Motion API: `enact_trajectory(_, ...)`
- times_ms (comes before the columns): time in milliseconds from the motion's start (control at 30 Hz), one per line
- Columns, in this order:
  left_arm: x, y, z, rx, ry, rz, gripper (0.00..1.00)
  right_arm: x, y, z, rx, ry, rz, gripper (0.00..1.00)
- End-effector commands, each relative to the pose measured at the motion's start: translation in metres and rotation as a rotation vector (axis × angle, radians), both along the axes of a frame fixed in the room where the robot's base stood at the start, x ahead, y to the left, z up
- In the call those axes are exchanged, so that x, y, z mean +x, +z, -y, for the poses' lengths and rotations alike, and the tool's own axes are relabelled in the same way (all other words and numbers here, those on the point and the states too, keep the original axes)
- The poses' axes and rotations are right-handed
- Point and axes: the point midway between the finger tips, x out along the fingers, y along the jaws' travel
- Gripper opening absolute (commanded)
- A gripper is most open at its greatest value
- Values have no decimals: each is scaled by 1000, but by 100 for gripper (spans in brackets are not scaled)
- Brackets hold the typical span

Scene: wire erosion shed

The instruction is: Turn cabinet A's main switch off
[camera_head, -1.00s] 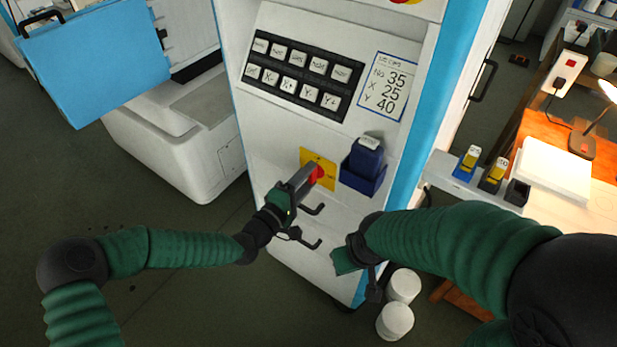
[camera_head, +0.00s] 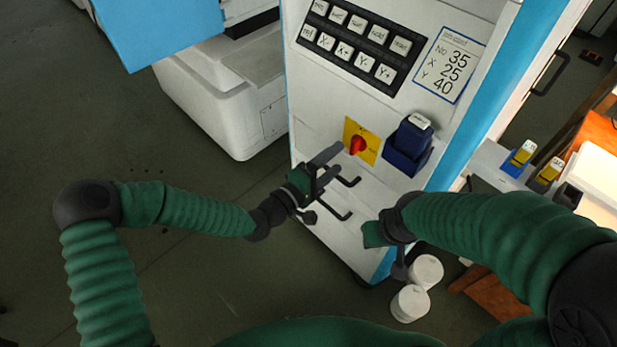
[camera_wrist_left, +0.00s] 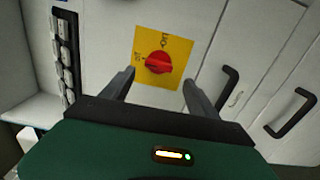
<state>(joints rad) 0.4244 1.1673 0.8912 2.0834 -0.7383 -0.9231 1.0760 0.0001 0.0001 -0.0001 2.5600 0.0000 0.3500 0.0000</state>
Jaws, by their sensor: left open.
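The main switch is a red rotary knob (camera_head: 357,146) on a yellow plate (camera_head: 371,156), low on the white cabinet front (camera_head: 385,110). In the left wrist view the knob (camera_wrist_left: 158,63) lies with its grip roughly crosswise, and small markings show at the plate's left and upper right. My left gripper (camera_head: 338,159) is open, just left of and below the knob in the head view. In the wrist view its fingers (camera_wrist_left: 158,82) are apart with the knob visible beyond them, and nothing is between them. My right gripper (camera_head: 372,236) is lower right; its fingers are hidden.
Black handles (camera_head: 350,181) stick out beneath the switch, close to my left gripper. A dark blue holder (camera_head: 407,156) is right of the plate, a button panel (camera_head: 358,45) above. White cylinders (camera_head: 410,303) stand on the floor below my right gripper.

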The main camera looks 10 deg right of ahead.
Motion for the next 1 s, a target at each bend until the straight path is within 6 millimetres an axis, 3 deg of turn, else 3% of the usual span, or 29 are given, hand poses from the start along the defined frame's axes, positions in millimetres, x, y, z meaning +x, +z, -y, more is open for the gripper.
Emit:
enact_trajectory(200,-39,0,-53,1,4,-3,69,0,3,0,0,0,0,36)
enact_trajectory(400,-62,-1,-83,2,3,-1,69,0,5,0,0,0,0,36)
enact_trajectory(1000,-69,-6,-88,43,-8,-5,69,0,7,0,0,0,0,36)
